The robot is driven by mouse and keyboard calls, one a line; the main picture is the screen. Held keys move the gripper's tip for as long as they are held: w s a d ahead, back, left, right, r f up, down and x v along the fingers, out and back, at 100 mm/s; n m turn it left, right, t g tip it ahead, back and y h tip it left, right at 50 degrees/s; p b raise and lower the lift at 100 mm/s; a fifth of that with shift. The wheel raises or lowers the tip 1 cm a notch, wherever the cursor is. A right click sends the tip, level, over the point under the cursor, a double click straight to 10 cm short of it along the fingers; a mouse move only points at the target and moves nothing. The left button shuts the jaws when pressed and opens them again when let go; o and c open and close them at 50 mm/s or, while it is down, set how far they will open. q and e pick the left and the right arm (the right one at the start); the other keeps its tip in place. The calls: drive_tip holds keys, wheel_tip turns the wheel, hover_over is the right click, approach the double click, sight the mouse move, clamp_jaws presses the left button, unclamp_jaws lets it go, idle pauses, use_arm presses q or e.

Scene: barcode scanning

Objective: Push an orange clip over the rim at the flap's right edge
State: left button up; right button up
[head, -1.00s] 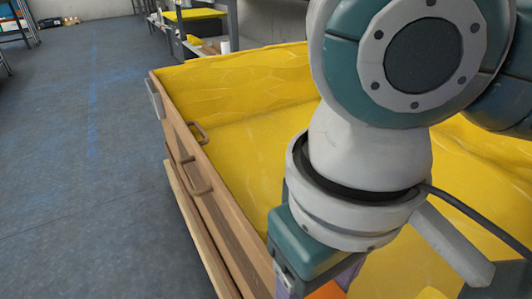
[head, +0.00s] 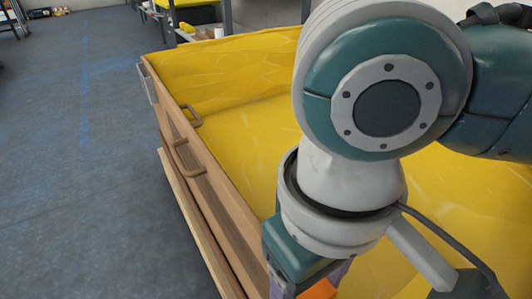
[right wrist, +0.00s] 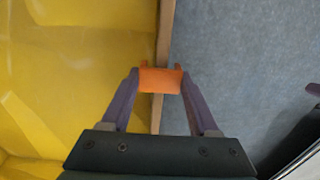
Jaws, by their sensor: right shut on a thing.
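An orange clip (right wrist: 161,80) is held between the purple fingertips of my right gripper (right wrist: 160,76) in the right wrist view. The clip lies across the line of the brown rim (right wrist: 165,35), with yellow lining on its left and grey floor on its right. I cannot tell whether it is seated on the rim or just above it. In the head view only a sliver of the orange clip (head: 318,290) shows at the bottom edge, beneath my right arm. The flap cannot be clearly made out. My left gripper is not in view.
A large wooden crate (head: 213,180) with yellow lining (head: 245,125) fills the middle of the head view, with brown handles on its side. Clear grey floor (head: 70,170) lies to its left. Shelving stands behind. My right arm hides the crate's near part.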

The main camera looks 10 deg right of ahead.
sight(308, 293)
drive_tip(key=o, duration=1.4)
drive_tip(key=shift+r, duration=0.1)
wheel_tip(308, 293, up, 9)
drive_tip(key=p, duration=0.5)
drive_tip(key=shift+f+p, duration=0.2)
drive_tip(key=shift+p, duration=0.15)
drive_tip(key=shift+r, duration=0.6)
drive_tip(key=shift+p, duration=0.3)
